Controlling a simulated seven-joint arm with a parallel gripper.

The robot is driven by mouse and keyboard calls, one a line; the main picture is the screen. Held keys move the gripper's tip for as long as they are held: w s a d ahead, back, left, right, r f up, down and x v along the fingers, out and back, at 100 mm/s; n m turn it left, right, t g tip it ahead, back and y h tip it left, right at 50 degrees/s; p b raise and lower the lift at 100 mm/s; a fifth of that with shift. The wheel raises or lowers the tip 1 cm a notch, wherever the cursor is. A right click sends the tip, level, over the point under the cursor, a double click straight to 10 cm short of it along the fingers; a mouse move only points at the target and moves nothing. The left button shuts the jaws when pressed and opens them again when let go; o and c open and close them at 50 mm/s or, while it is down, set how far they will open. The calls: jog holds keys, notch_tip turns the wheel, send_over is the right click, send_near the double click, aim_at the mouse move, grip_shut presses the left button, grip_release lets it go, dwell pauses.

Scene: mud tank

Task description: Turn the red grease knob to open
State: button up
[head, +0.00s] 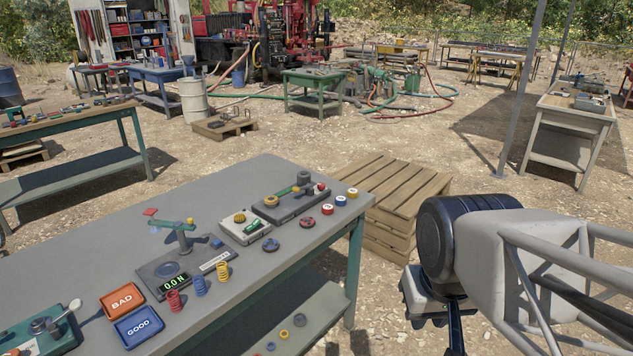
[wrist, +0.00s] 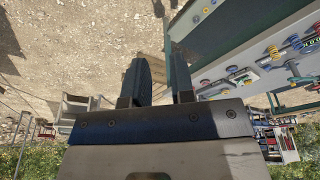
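A small red knob (head: 320,187) shows at the right end of a dark grey fixture (head: 288,206) with a green bar, on the grey workbench (head: 120,228). It looks like the grease knob, but it is too small to tell its turned position. My gripper (wrist: 164,75) has its two dark fingers apart in the wrist view, with nothing between them. In the head view my gripper hangs right of the bench, clear of the fixture, its fingertips cut off by the lower edge.
Several coloured discs, including a red one (head: 305,222), lie near the fixture. A yellow-topped unit (head: 247,228) stands beside it. Springs, a small gauge stand (head: 181,238) and BAD (head: 122,299) and GOOD (head: 138,326) trays are further left.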

jog(key=shift+o, duration=1.2)
jog(key=shift+w+r, duration=0.2)
jog(key=shift+w, duration=0.05)
jog(key=shift+o, duration=0.6)
jog(key=w+r+n, duration=0.1)
jog(key=w+r, duration=0.2)
jog(key=w, duration=0.6)
jog(key=w+r+n, duration=0.1)
jog(key=w+r, duration=0.3)
jog(key=w, duration=0.5)
jog(key=shift+w+a+n+g, duration=0.3)
jog(key=shift+a, duration=0.15)
jog(key=n+g, duration=0.2)
jog(key=n, duration=0.7)
send_over(321, 184)
jog(key=s, duration=0.1)
notch_tip(321, 184, down, 20)
jog(key=shift+d+f, duration=0.15)
jog(key=shift+w+f, duration=0.4)
jog(key=shift+f, duration=0.05)
jog(key=shift+f, duration=0.2)
jog(key=shift+f, duration=3.7)
